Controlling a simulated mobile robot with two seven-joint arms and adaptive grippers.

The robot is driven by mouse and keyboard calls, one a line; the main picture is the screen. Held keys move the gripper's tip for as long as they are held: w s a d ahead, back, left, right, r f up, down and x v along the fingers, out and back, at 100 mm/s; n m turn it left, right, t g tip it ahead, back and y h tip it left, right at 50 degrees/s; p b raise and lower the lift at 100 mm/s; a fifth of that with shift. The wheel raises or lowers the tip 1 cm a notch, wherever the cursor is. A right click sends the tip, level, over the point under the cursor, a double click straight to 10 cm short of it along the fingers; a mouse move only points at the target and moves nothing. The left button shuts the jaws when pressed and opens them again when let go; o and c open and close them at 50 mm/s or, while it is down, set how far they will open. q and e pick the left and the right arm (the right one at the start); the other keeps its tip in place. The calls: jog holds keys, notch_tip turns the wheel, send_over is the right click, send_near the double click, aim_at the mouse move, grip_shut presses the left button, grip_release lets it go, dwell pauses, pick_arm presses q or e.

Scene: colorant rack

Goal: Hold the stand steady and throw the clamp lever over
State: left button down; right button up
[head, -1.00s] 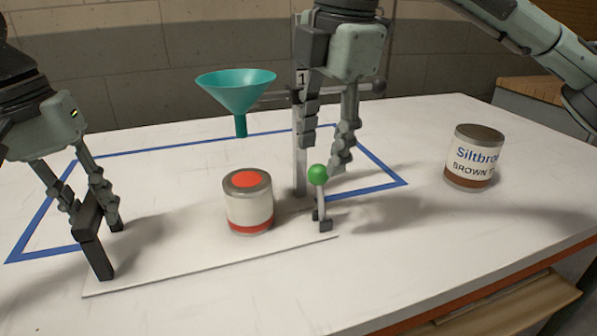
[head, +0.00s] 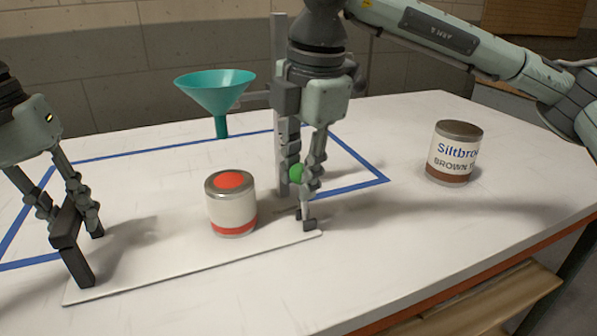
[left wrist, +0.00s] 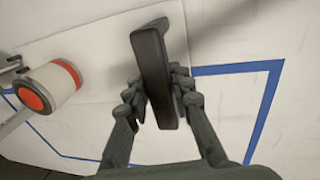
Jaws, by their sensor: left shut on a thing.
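The stand has a pale base plate (head: 190,258), a grey upright post (head: 279,60) and a dark handle (head: 68,236) at its left end. My left gripper (head: 75,212) is shut on this handle, which also shows between the fingers in the left wrist view (left wrist: 154,75). The clamp lever with a green knob (head: 297,173) stands nearly upright at the plate's right end. My right gripper (head: 303,168) points down at the knob, its fingers close behind and beside it. Whether they touch or grip it, I cannot tell.
A can with a red spot (head: 232,212) sits on the plate. A teal funnel (head: 216,92) is held on the post above and behind it. A Siltbrook-type brown-labelled can (head: 454,155) stands at the right. Blue tape (head: 350,157) marks the table. The front right table is clear.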

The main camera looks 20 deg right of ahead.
grip_shut()
jog(key=shift+d+y, duration=1.1)
jog(key=shift+y, duration=0.4)
jog(key=shift+w+d+f+m+y, duration=0.1)
jog(key=shift+d+f+m+y, duration=0.15)
jog(key=shift+d+y, duration=0.85)
jog(key=shift+d+f+m+y, duration=0.15)
jog(key=shift+d+f+y, duration=0.4)
jog(key=shift+y, duration=0.85)
jog(key=shift+d+r, duration=0.2)
jog(key=o, duration=0.9)
grip_release()
jog(key=shift+c, duration=0.2)
